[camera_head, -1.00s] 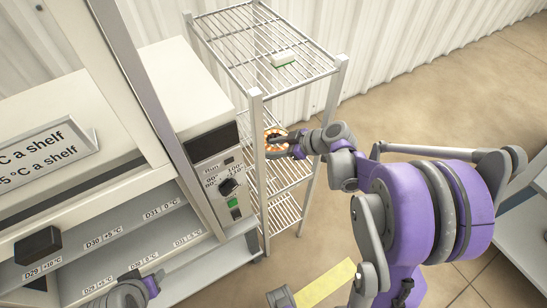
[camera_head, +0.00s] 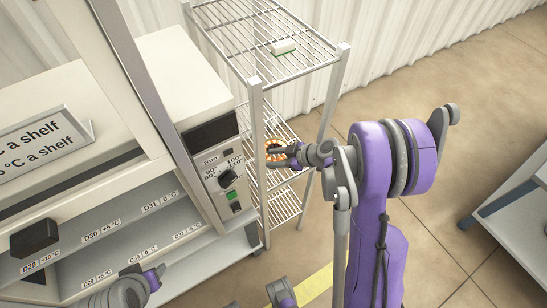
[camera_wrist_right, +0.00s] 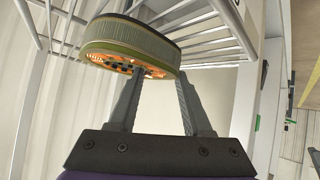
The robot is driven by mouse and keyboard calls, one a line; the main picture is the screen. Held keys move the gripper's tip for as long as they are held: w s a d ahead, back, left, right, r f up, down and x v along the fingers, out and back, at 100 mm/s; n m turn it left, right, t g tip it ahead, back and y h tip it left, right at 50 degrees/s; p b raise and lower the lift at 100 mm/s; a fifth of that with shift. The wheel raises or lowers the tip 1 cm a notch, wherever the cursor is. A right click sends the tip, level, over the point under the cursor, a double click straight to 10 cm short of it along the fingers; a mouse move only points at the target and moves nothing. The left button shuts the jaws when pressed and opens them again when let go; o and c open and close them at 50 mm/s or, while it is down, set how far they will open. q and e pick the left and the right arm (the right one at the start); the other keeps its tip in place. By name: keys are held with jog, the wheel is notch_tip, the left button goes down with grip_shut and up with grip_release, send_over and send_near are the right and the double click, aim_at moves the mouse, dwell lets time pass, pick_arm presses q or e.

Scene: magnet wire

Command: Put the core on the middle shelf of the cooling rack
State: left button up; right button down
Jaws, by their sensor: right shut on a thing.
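The core (camera_head: 276,149) is a ring with orange winding. It shows partly between the bars of the cooling rack (camera_head: 254,120), a metal wire rack, at about the height of its middle shelf (camera_head: 284,130). My right gripper (camera_head: 285,154) reaches in from the right and is shut on the core. In the right wrist view the core (camera_wrist_right: 130,42), with a dark ribbed side and a green lower edge, is at the fingertips (camera_wrist_right: 160,76). I cannot tell whether it touches the shelf. My left gripper's fingers do not show; only part of my arm is at the bottom left.
A cabinet with a dial (camera_head: 227,177) stands close on the rack's left. Rack posts flank the core. Open floor (camera_head: 400,95) lies right of the rack; a grey table (camera_head: 510,215) is farther right.

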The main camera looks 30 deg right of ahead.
jog(key=shift+f, duration=0.1)
jog(key=shift+c, duration=1.7)
grip_release()
